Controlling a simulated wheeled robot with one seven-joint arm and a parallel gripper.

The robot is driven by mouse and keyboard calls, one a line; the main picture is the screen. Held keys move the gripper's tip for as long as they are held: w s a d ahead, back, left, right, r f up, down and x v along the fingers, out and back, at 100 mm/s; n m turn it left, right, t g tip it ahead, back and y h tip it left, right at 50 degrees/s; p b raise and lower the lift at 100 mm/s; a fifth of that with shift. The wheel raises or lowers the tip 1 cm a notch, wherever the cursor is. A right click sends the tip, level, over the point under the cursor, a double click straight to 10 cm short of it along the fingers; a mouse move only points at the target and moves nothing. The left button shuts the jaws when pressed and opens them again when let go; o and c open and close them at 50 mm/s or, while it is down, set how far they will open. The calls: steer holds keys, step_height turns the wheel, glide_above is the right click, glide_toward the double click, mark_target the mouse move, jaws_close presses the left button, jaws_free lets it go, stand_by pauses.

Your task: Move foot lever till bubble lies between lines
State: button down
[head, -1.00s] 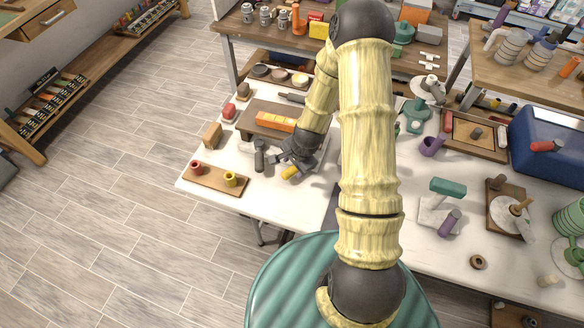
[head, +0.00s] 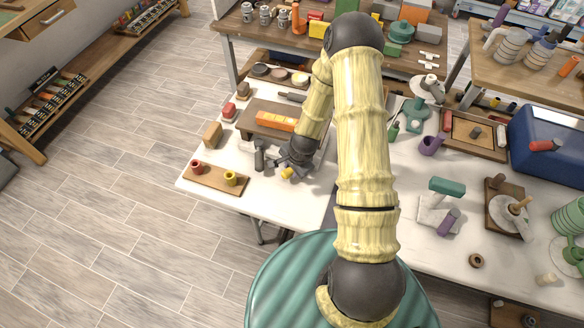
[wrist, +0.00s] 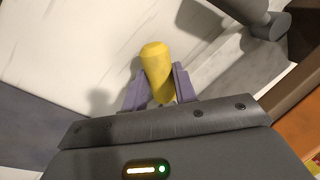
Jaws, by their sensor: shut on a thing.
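The spirit level (head: 277,120) is an orange-yellow bar on a brown board (head: 262,133). Its bubble and lines are too small to make out in the head view. A yellow rounded grip (head: 287,174), apparently the foot lever's handle, is at the white table's front. In the wrist view the yellow grip (wrist: 157,68) sits between the purple fingers of my gripper (wrist: 158,92), which is shut on it. The lever's far end is hidden. The level shows only as an orange patch (wrist: 300,128) at the right edge there.
A dark grey cylinder (head: 259,157) stands close left of my gripper. A wooden tray (head: 212,183) with red and yellow cups lies at the table's front left corner. A wooden block (head: 212,134) is behind it. My arm covers the table's middle.

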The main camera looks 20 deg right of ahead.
steer(key=shift+s+d+n+b, duration=0.3)
steer(key=shift+s+n+b, duration=0.15)
steer(key=shift+n, duration=0.15)
steer(key=shift+s+d+n+y, duration=0.25)
steer(key=shift+s+n+y, duration=0.1)
steer(key=shift+n, duration=0.55)
steer(key=c, duration=1.1)
jaws_free()
steer(key=shift+r, duration=0.1)
steer(key=b+v, duration=0.1)
steer(key=v, duration=1.6)
steer(key=shift+w+r+b, duration=0.2)
steer(key=shift+w+b, duration=0.1)
